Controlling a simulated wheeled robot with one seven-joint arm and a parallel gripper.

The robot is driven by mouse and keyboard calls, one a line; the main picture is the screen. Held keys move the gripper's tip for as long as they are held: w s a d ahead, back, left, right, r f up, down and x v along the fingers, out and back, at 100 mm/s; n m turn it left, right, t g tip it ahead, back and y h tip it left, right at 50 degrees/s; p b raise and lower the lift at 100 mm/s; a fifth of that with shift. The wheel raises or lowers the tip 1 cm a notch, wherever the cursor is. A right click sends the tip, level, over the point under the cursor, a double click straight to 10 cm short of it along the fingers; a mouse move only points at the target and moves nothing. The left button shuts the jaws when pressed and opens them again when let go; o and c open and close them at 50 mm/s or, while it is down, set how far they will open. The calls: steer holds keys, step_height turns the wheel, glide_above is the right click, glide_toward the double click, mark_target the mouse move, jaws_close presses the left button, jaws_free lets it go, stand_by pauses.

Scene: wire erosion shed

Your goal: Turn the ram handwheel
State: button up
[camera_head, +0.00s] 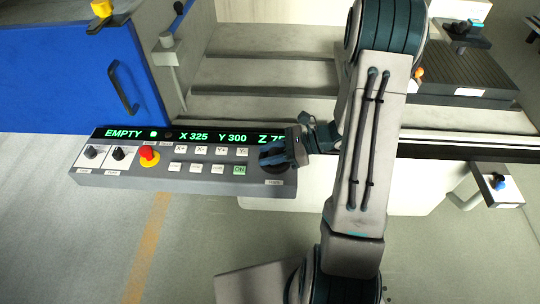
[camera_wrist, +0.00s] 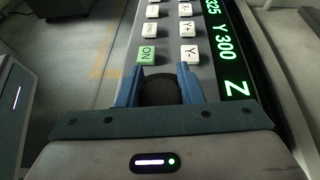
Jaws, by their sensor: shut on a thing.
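The ram handwheel (camera_wrist: 160,91) is a dark round knob at the right end of the grey control panel (camera_head: 200,191). In the head view the handwheel (camera_head: 275,168) is partly covered by my gripper (camera_head: 270,158). In the wrist view, the two blue fingers of my gripper (camera_wrist: 160,88) lie on either side of the handwheel and are shut on it. The lower part of the handwheel is hidden by the gripper body. The panel's display reads EMPTY, X 325, Y 300 and a Z value that my arm partly covers in the head view.
A red button (camera_head: 149,154) and dark knobs (camera_head: 118,153) are on the panel's left. White keys and a green ON key (camera_head: 240,170) lie left of the handwheel. A blue door (camera_head: 65,80) stands behind at left. Open floor (camera_head: 60,245) lies in front.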

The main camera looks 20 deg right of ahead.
steer(key=shift+f+m+t, duration=0.25)
steer(key=shift+m+t, duration=0.25)
steer(key=shift+t, duration=0.1)
steer(key=o, duration=1)
steer(key=shift+s, duration=0.1)
steer(key=shift+r, duration=0.1)
steer(key=v, duration=0.9)
steer(key=b+v, duration=0.1)
steer(key=v, duration=0.3)
steer(key=shift+d+r, duration=0.25)
steer(key=shift+r, duration=0.15)
